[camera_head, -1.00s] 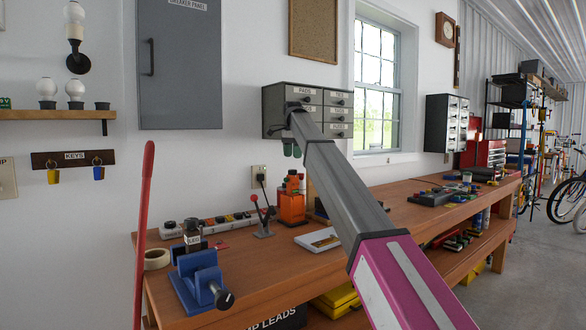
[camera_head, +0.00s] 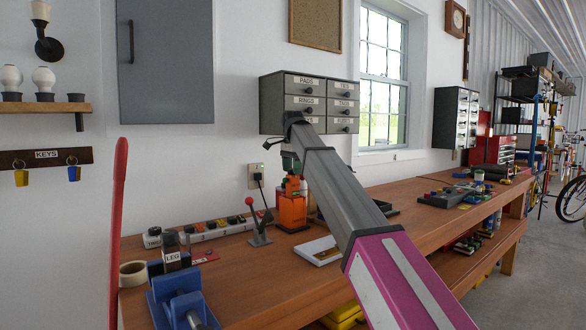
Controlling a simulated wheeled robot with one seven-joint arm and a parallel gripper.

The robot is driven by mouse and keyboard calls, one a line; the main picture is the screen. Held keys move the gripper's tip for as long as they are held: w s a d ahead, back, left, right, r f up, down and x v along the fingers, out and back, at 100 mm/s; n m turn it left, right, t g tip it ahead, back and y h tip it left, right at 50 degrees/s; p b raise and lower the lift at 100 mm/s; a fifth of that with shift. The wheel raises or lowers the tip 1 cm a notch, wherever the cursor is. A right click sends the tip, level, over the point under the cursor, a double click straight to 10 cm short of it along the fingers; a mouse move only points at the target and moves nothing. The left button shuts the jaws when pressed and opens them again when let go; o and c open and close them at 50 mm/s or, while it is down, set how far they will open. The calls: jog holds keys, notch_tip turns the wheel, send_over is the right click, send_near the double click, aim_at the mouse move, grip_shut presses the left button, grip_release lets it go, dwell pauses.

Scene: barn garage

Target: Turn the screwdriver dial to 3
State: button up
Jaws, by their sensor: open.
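My arm reaches in from the lower right. The fingers are small and partly overlap the tool's top, so contact cannot be told. The gripper is open and appears empty.
Left of the tool are a red-knobbed lever (camera_head: 257,222), a power strip (camera_head: 207,229), a tape roll (camera_head: 133,273) and a blue vise (camera_head: 180,298). A grey drawer cabinet (camera_head: 270,105) hangs behind the gripper. A white tray (camera_head: 318,250) lies to the tool's right.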

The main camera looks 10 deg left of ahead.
jog(key=c, duration=0.9)
jog(key=shift+c, duration=0.2)
jog(key=shift+n, duration=0.3)
jog(key=n, duration=0.9)
jog(key=o, duration=0.9)
